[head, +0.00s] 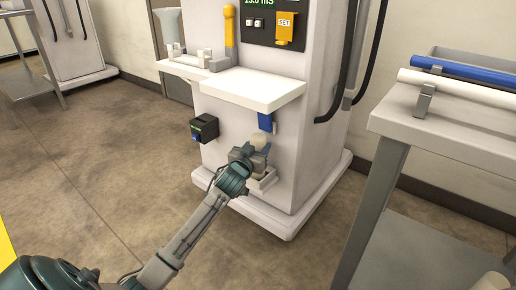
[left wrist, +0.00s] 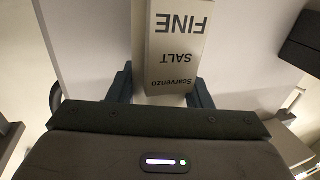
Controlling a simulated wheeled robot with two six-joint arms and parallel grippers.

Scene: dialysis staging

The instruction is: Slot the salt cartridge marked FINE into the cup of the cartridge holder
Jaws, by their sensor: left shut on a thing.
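The salt cartridge (left wrist: 175,45) fills the top middle of the left wrist view, its label reading FINE SALT upside down. My left gripper (left wrist: 162,90) is shut on it, one dark finger on each side. In the head view the left gripper (head: 246,160) is at the lower front of the white machine, and a pale part of the cartridge (head: 260,142) shows just beyond it. The cartridge holder (head: 264,181) juts from the machine front just below and right of the gripper. The gripper partly hides its cup, and I cannot tell whether the cartridge is inside it. My right gripper is not in view.
A white shelf (head: 252,89) juts out above the gripper, with a blue piece (head: 265,121) under it. A black box (head: 204,128) sticks out to the left. A grey cart (head: 440,135) with tubes stands at the right. The floor at left is clear.

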